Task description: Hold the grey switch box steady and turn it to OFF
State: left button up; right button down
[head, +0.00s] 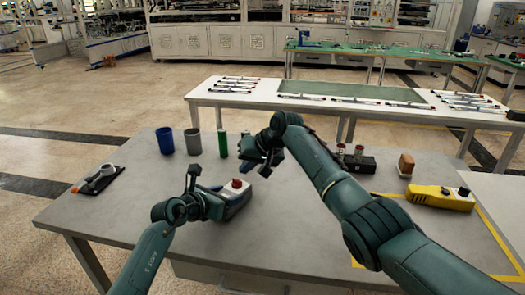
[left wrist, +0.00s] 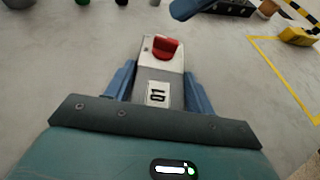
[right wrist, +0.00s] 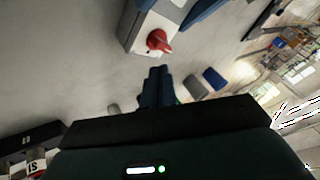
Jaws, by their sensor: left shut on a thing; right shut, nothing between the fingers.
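The grey switch box (head: 237,203) lies on the grey table with a red knob (head: 237,184) on top. My left gripper (head: 213,203) is shut on the box, one finger along each side, as the left wrist view (left wrist: 159,76) shows. In that view the red knob (left wrist: 166,48) sits beyond the fingers, and a white label (left wrist: 158,94) with dark marks is between them. I cannot tell the knob's setting. My right gripper (head: 264,163) is shut and empty, beyond the box and apart from it. In the right wrist view its closed fingertips (right wrist: 156,72) point toward the red knob (right wrist: 158,41).
A blue cup (head: 165,141), a grey cup (head: 193,142) and a green cylinder (head: 222,145) stand behind the box. A yellow box (head: 440,198), brown block (head: 405,164) and black holder (head: 357,162) are at right.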

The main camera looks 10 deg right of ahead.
jog(key=v, duration=0.8)
jog(key=c, duration=2.1)
grip_release()
jog(key=shift+s+d+r, duration=0.15)
jog(key=shift+d+r, duration=0.05)
jog(key=shift+r, duration=0.1)
jog(key=shift+o, duration=0.7)
jog(key=shift+d, duration=0.3)
jog(key=o, duration=0.5)
jog(key=d+f+n+t, duration=0.2)
jog(key=t, duration=0.1)
jog(key=shift+d+f+n, duration=0.2)
jog(key=shift+d+n, duration=0.1)
jog(key=shift+d, duration=0.1)
jog(key=shift+c, duration=0.2)
jog(key=n+t+y, duration=0.2)
jog(key=n+y, duration=0.1)
jog(key=n, duration=0.2)
send_near(240, 181)
jog(key=shift+y, duration=0.3)
jog(key=x, duration=0.8)
jog(key=shift+f, duration=0.25)
grip_shut()
